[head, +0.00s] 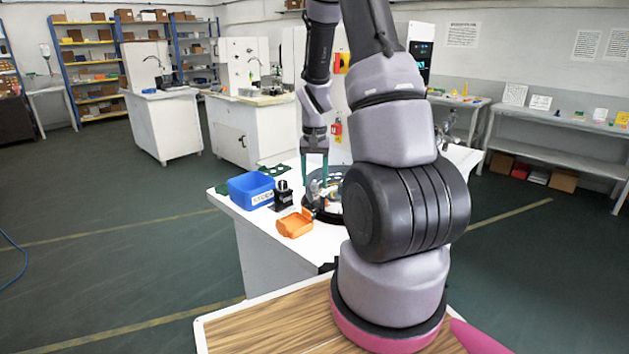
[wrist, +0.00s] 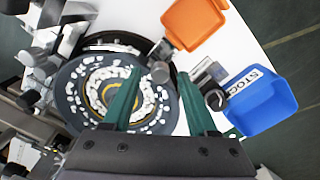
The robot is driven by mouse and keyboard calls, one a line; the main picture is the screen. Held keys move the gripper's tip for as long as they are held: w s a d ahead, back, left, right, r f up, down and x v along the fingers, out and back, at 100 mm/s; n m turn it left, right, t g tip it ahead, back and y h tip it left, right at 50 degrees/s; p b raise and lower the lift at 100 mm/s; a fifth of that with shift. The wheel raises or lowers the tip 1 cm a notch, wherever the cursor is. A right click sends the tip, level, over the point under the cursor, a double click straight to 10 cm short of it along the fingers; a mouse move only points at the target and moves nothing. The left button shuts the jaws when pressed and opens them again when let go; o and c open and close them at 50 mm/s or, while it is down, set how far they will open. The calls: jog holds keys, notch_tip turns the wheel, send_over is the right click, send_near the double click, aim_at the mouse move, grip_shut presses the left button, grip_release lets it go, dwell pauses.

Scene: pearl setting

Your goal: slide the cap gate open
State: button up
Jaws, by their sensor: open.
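A round dark bowl (wrist: 72,88) with many small white caps lies under my gripper in the wrist view. In the head view the bowl (head: 334,213) is partly hidden by my arm. A grey metal piece with a round knob (wrist: 160,71) sits at the bowl's rim towards the orange tray; it may be the cap gate, but I cannot tell for sure, nor whether it is open. My gripper (wrist: 159,76) has two green fingers spread apart, with nothing held. The knob appears between the fingertips in the wrist view; contact cannot be told. In the head view my gripper (head: 315,181) points down over the bowl.
An orange tray (head: 294,223) stands beside the bowl on the white table (head: 262,226). A blue bin (head: 250,190) marked STOCK and a small black device (head: 283,196) stand to the left. Metal fittings (wrist: 40,58) crowd the bowl's other side in the wrist view.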

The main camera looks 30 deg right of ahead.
aim_at(314, 183)
notch_tip(314, 183, up, 10)
jog(key=shift+r, duration=0.15)
dwell(0.6)
jog(key=s+a+r+n+t+y, duration=0.1)
jog(key=s+a+r+t, duration=0.2)
jog(key=s+a+r, duration=0.3)
jog(key=s+a+r+n+t+y, duration=0.1)
jog(key=s+a+r+t, duration=0.3)
jog(key=s+r, duration=0.9)
jog(key=a+r, duration=0.1)
jog(key=a, duration=0.2)
jog(key=shift+s+r+n, duration=0.15)
jog(key=shift+s+n, duration=0.05)
jog(key=shift+n, duration=0.1)
jog(key=shift+d, duration=0.1)
